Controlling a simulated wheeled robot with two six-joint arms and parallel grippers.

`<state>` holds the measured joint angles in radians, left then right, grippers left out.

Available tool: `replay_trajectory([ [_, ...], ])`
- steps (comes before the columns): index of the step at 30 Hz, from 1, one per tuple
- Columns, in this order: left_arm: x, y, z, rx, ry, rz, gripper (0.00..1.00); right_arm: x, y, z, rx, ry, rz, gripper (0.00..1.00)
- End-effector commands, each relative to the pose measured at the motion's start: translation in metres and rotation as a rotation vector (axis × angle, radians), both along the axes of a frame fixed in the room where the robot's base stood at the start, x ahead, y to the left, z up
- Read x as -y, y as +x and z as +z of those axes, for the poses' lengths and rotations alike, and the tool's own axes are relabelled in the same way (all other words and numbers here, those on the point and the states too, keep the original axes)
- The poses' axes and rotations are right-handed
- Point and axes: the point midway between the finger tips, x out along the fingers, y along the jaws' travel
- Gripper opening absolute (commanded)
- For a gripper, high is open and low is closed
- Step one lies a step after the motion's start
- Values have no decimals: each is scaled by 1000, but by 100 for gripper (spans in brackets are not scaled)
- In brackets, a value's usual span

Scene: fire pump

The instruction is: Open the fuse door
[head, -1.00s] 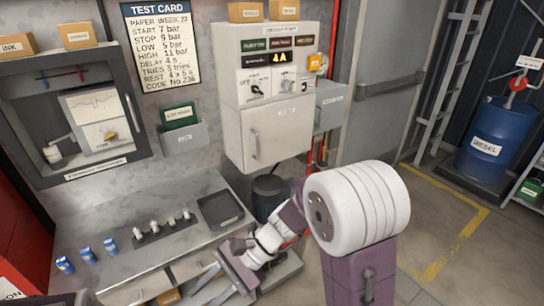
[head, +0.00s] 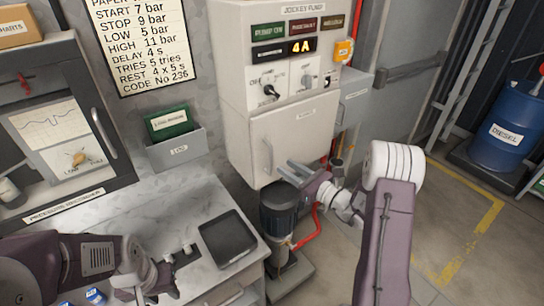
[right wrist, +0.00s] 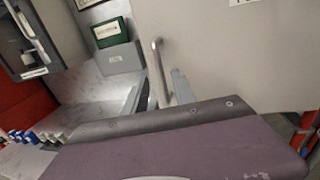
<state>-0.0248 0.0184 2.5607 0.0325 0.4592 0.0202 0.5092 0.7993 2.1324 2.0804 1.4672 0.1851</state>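The fuse door (head: 305,132) is the pale lower door of the jockey pump panel and looks shut. Its upright bar handle (head: 267,158) is on its left side; the handle also shows in the right wrist view (right wrist: 159,72). My right gripper (head: 290,172) is just below and right of the handle in the head view. Its two fingers are apart with nothing seen between them. In the right wrist view its fingertips (right wrist: 168,88) lie close under the handle's lower end; I cannot tell if they touch. My left gripper (head: 135,285) is low at the left, over the bench; its fingers are unclear.
A dark pump (head: 283,210) with a red hose stands below the panel. A grey tray (head: 227,240) lies on the bench (head: 185,215). A holder with a green book (head: 169,122) hangs left of the door. A grey box (head: 355,100) adjoins the panel's right side.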

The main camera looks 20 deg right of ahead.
Motion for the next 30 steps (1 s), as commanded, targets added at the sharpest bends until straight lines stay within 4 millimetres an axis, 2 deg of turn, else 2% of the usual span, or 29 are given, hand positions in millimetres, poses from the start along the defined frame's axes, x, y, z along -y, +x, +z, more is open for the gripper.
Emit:
replay_trajectory([
  [6,0,0,13,1,0,0,36,-26,39,3,1,0,6,32],
  [10,0,0,17,1,0,0,36,-36,57,3,1,0,4,32],
  [15,0,0,18,1,0,0,36,-42,66,1,0,1,2,32],
  [21,0,0,18,1,0,0,36,-42,67,1,0,1,2,32],
  [22,0,0,18,1,0,0,36,-42,67,1,0,1,2,27],
  [25,0,0,18,1,0,0,36,-42,67,1,1,1,2,0],
  [30,0,0,18,1,0,0,36,-42,67,1,1,1,2,0],
])
